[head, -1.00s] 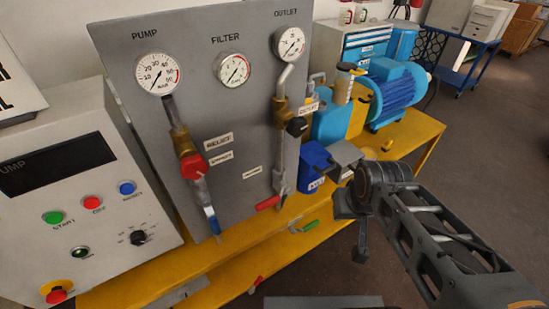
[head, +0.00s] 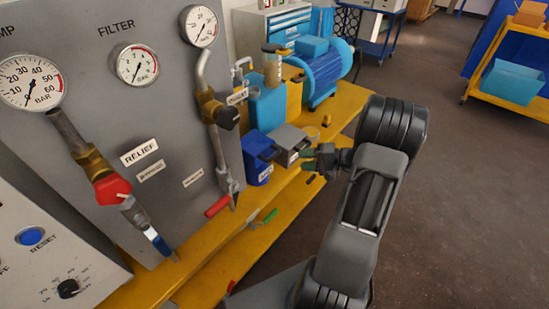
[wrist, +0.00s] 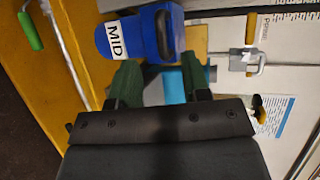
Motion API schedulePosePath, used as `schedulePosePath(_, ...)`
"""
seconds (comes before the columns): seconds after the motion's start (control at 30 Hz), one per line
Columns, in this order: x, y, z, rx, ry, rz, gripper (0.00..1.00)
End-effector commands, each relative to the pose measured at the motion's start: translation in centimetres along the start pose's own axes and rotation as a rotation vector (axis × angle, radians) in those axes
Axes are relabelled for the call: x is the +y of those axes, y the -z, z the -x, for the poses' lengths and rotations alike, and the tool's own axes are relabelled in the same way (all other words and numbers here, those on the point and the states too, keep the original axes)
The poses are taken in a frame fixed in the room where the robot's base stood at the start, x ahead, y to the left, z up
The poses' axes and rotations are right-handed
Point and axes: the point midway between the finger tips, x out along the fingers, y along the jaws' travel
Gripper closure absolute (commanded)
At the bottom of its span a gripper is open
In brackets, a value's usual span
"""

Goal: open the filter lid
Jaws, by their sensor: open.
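No part is labelled as the filter lid, and I cannot tell which one it is. The word FILTER shows only above a gauge (head: 136,64) on the grey panel in the head view. A light-blue tank (head: 266,104) behind the bins carries an upright cylinder (head: 272,68) with a dark top. My gripper (head: 313,164) is open and empty, just right of a grey labelled box (head: 292,143). In the wrist view my gripper (wrist: 161,82) has its green fingers apart, below a blue bin (wrist: 140,34) marked MID. No contact is visible.
The blue bin (head: 256,158) stands left of the grey box on the yellow bench (head: 205,250). A red-handled valve (head: 217,206) and a green handle (head: 265,219) are near the front. A blue motor (head: 322,75) stands behind.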

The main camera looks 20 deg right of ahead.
Motion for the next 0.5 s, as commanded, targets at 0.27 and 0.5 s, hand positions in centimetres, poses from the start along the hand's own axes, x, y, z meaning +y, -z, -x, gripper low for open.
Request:
schedulePosePath(0.27, 1.3, 1.9, 0.2, 0.085, 0.085, -0.001, 0.57)
schedulePosePath(0.5, 0.9, 2.2, -4.4, 0.082, 0.083, -0.002, 0.57)
